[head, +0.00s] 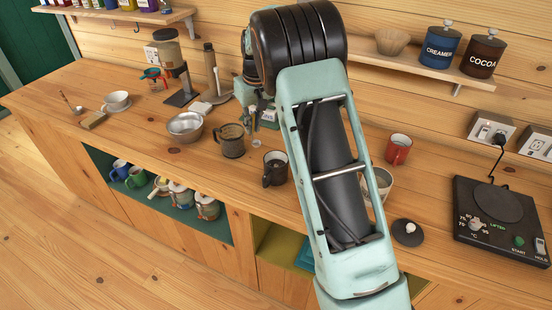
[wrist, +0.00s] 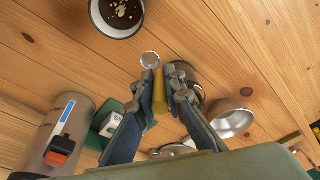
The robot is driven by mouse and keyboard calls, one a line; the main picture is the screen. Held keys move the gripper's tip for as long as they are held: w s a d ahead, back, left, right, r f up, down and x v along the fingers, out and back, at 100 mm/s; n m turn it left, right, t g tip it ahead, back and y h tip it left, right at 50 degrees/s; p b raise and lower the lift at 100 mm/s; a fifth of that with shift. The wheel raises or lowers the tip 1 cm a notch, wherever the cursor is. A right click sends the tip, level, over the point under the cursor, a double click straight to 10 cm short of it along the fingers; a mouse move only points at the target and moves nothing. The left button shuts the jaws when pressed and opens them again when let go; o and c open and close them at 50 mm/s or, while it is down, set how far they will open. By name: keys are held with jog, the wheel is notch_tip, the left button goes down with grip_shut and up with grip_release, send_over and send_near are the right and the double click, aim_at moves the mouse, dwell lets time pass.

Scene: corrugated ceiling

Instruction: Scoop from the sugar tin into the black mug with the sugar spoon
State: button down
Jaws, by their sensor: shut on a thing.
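My gripper (wrist: 160,82) is shut on the sugar spoon's yellowish handle (wrist: 160,98). The spoon's round pale bowl (wrist: 150,59) points away from the wrist; I cannot tell whether it holds sugar. In the head view my gripper (head: 258,118) and the spoon hang above the counter, behind and left of the black mug (head: 275,170). The wrist view shows the mug (wrist: 117,17) at the top, with dark contents and pale specks, apart from the spoon. An open pale container (head: 379,187), perhaps the sugar tin, stands right of my arm, which partly hides it; its contents are unclear.
A dark brown mug (head: 231,142) and a metal bowl (head: 185,126) stand left of the black mug. A red mug (head: 398,149), a dark lid (head: 406,233) and a hotplate (head: 500,215) are right. A grey cylinder (wrist: 62,135) is close in the wrist view.

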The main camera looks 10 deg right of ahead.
jog(key=shift+w+a+f+g+h, duration=0.1)
jog(key=shift+w+a+g+h, duration=0.3)
jog(key=shift+w+a, duration=0.3)
jog(key=shift+w+a+f+g+h, duration=0.1)
jog(key=shift+w+a+g+h, duration=0.3)
jog(key=shift+w, duration=0.45)
jog(key=shift+w+a+r, duration=0.1)
jog(key=shift+a, duration=0.15)
